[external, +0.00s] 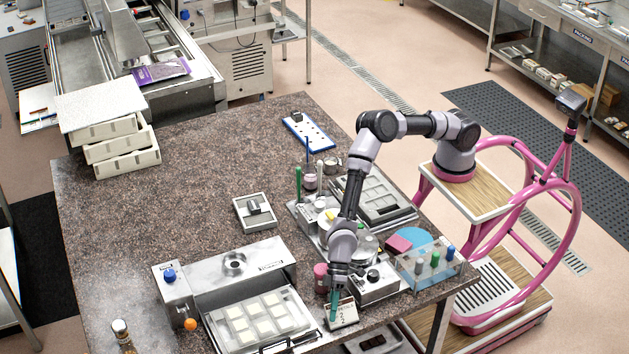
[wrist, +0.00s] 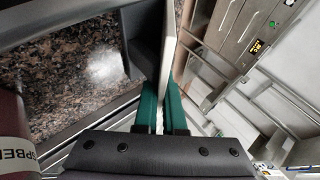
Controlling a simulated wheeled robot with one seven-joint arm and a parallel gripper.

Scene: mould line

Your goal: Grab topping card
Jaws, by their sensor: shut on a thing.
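The topping card (external: 344,317) is a small pale card with dark markings, at the front edge of the speckled stone worktop in the external view. In the wrist view I see the card (wrist: 167,50) nearly edge-on as a thin white strip. My gripper (external: 334,311) points down at the card, and its green fingers (wrist: 161,108) are shut on it from both sides. A dark grey piece stands just left of the card in the wrist view, perhaps its holder. I cannot tell whether the card is clear of it.
A dark red jar (external: 320,277) stands close behind my gripper; part of a labelled one (wrist: 14,130) shows in the wrist view. A steel box with a knob (external: 374,288) is close on the right. A tray of pale squares (external: 232,335) lies left. The worktop's middle-left is clear.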

